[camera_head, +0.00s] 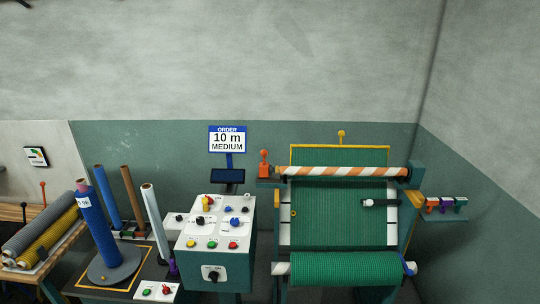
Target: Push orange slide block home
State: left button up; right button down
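An orange block-like piece (264,164) stands upright on the teal bracket at the left end of the orange-and-white striped roller (340,172). It looks close beside the roller's end; whether they touch is too small to tell. A yellow-orange piece (417,199) sticks out at the right side of the machine frame, and a small orange-red item (432,204) hangs at the left of the wall rack. I cannot tell for certain which is the slide block. Neither of my grippers is in view.
Green netting (345,268) hangs over the machine's rollers. A control box (215,240) with coloured buttons stands left of it. A sign (227,139) reads "10 m MEDIUM". Upright rolls, including a blue one (98,228), stand further left, beside netting rolls (40,232) on a wooden bench.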

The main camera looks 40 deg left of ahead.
aim_at(266, 170)
jog(key=z, duration=2.05)
jog(key=k, duration=1.95)
jog(key=u, duration=1.75)
